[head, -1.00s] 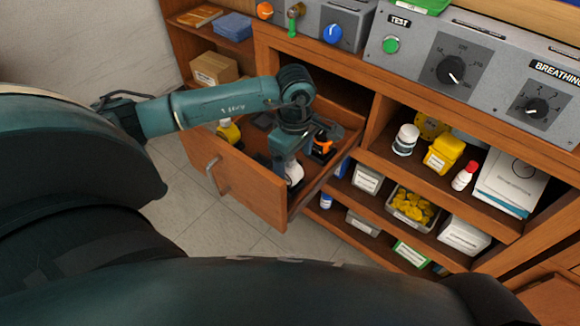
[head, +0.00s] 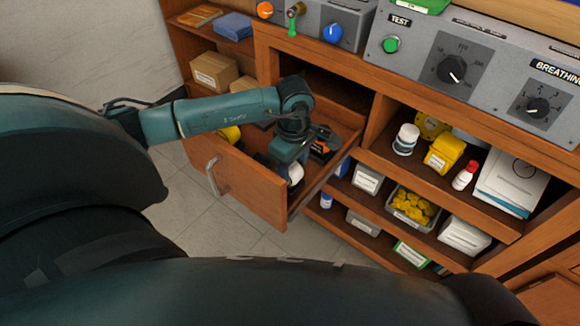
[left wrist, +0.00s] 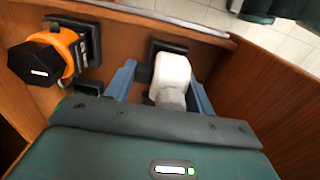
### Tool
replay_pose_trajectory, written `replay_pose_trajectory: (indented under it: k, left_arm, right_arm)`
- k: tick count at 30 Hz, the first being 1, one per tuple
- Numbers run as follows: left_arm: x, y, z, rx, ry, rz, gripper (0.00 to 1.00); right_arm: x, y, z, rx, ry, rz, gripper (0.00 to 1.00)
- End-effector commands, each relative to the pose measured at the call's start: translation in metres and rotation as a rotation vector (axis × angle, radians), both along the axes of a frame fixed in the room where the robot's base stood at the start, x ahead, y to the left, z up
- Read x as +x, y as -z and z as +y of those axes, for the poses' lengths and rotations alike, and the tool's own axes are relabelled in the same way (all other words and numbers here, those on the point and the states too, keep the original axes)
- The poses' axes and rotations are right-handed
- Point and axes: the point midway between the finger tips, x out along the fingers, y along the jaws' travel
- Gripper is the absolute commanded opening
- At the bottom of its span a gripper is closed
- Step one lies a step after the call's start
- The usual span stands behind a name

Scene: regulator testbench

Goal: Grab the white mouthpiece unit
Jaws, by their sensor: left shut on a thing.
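The white mouthpiece unit (left wrist: 173,72) lies inside the open drawer (head: 246,188). In the left wrist view it sits between the two blue fingers of my left gripper (left wrist: 162,90), which is shut on it. In the head view only a small white part of the mouthpiece (head: 296,173) shows below my left gripper (head: 289,165), whose body hides the rest. A dark square block touches or lies behind the unit's far end in the wrist view. My right gripper is not in view.
An orange and black unit (left wrist: 55,58) lies beside my left gripper in the drawer. A yellow item (head: 230,134) is at the drawer's left. The drawer walls surround the gripper closely. Shelves with bottles and bins (head: 412,206) stand to the right, under the control panel (head: 480,75).

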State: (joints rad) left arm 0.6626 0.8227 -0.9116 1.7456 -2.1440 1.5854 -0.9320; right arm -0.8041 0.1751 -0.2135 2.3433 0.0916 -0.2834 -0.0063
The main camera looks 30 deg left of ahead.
Motion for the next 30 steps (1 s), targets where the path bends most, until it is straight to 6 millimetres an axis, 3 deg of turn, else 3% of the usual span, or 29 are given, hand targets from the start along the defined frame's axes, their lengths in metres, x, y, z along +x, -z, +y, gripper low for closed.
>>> replay_pose_trajectory:
  k: [4,13,24,30]
  left_arm:
    - [0.000,-0.001,0.000,0.000,0.000,-0.002,0.24]
    - [0.001,-0.010,0.000,0.000,0.001,-0.005,0.24]
    - [0.001,-0.080,0.000,0.000,0.001,-0.005,0.24]
    - [0.001,-0.099,0.000,0.000,0.000,-0.003,0.24]
  right_arm:
    - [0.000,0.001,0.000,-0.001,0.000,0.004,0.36]
    - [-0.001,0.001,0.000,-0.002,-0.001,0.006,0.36]
    - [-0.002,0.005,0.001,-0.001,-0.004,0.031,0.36]
    - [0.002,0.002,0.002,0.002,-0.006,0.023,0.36]
